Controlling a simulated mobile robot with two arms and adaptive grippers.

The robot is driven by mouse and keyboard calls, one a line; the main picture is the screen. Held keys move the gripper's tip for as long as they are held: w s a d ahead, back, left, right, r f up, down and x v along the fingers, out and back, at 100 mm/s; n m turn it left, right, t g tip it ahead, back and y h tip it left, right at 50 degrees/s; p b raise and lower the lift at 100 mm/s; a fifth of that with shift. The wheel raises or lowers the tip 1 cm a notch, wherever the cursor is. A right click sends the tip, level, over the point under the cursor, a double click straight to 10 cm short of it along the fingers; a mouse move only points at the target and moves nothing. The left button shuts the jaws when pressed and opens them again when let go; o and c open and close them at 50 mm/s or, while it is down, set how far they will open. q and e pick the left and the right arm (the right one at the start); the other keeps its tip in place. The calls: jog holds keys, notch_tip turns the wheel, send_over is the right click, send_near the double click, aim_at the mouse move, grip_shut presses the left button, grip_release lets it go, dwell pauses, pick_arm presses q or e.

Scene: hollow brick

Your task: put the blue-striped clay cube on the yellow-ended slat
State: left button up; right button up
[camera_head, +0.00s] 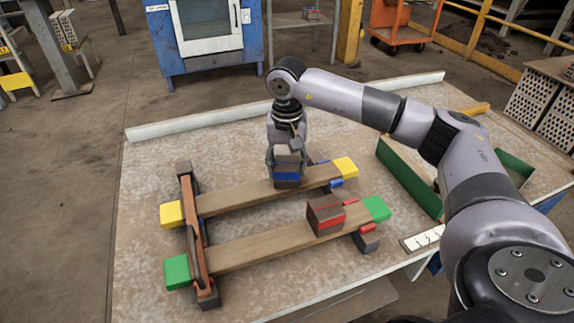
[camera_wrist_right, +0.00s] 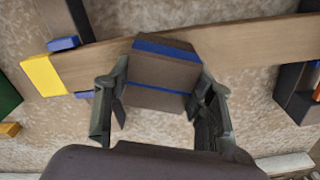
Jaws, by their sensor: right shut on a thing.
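The blue-striped clay cube (camera_head: 287,175) is brown-grey with a blue band. My right gripper (camera_head: 287,157) reaches down from above and is shut on it. In the right wrist view the cube (camera_wrist_right: 163,72) sits between the two fingers (camera_wrist_right: 160,105), overlapping the slat. The yellow-ended slat (camera_head: 240,195) is a brown board with yellow ends, the farther of two slats. The cube is over its right half, near the right yellow end (camera_head: 345,167); I cannot tell whether it touches the wood. My left gripper is not in view.
The green-ended slat (camera_head: 265,245) lies nearer, with a red-striped cube (camera_head: 325,215) on its right part. A green tray (camera_head: 408,180) and white marked strip (camera_head: 423,238) are at the right. The table's (camera_head: 150,150) back left is bare.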

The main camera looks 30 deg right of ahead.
aim_at(287, 163)
jog(key=o, duration=1.2)
jog(key=shift+c, duration=0.2)
jog(key=shift+r, duration=0.3)
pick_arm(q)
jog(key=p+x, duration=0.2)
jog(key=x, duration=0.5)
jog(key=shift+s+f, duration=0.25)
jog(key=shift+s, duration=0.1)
pick_arm(e)
notch_tip(287, 163, up, 12)
jog(key=shift+f, duration=0.2)
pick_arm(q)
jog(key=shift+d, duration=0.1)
